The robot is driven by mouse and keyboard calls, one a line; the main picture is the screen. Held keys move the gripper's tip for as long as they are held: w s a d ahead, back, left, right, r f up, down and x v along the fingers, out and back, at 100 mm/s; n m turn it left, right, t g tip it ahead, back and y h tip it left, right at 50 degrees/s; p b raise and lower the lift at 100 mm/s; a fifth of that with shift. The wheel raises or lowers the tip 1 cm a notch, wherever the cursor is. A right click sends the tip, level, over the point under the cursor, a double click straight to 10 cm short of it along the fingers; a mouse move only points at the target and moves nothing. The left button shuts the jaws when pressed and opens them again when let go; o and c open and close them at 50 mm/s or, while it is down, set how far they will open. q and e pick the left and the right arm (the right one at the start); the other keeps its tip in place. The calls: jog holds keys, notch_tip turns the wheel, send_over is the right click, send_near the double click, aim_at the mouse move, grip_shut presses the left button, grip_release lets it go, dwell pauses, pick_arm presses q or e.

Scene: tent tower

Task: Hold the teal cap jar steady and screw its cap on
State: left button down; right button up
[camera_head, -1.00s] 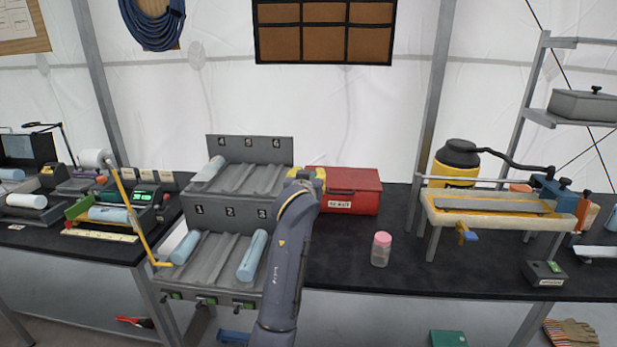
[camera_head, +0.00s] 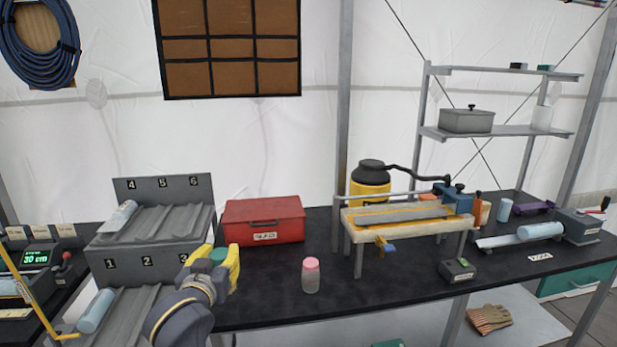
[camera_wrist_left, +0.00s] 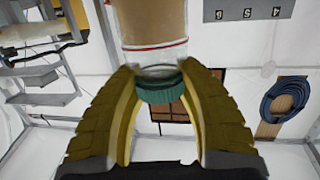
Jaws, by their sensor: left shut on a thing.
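My left gripper (camera_head: 219,254) is shut on the teal cap jar in front of the rack's right side. Its yellow fingers lie on either side of the teal cap (camera_head: 218,254) in the head view. In the left wrist view the teal cap (camera_wrist_left: 162,92) shows between the fingers. The clear jar (camera_wrist_left: 155,25), with brown contents and a red line, lies beyond it near the fingertips. In the head view the jar body is hidden by the gripper. I cannot tell how tightly the cap sits. My right gripper is not in view.
A pink-capped jar (camera_head: 311,275) stands on the black bench (camera_head: 400,289), right of my gripper. A red box (camera_head: 263,221) is behind. The numbered grey rack (camera_head: 150,252) is at left. A padded stand (camera_head: 405,219) is at right. Bench around the pink-capped jar is clear.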

pick_arm(q)
jog(key=s+f, duration=0.8)
jog(key=f, duration=0.3)
jog(key=shift+f, duration=0.15)
jog(key=shift+d, duration=0.15)
jog(key=d+f+m+g+h, duration=0.2)
jog(key=d+m+h, duration=0.2)
jog(key=d, duration=0.3)
jog(key=s+d+f+m+g+h, duration=0.1)
jog(key=d+f+m+h, duration=0.1)
jog(key=d+m+h, duration=0.2)
jog(key=d+h, duration=0.2)
jog(key=d, duration=0.2)
jog(key=shift+f+g+h, duration=0.25)
jog(key=shift+g+h, duration=0.05)
jog(key=shift+g, duration=0.1)
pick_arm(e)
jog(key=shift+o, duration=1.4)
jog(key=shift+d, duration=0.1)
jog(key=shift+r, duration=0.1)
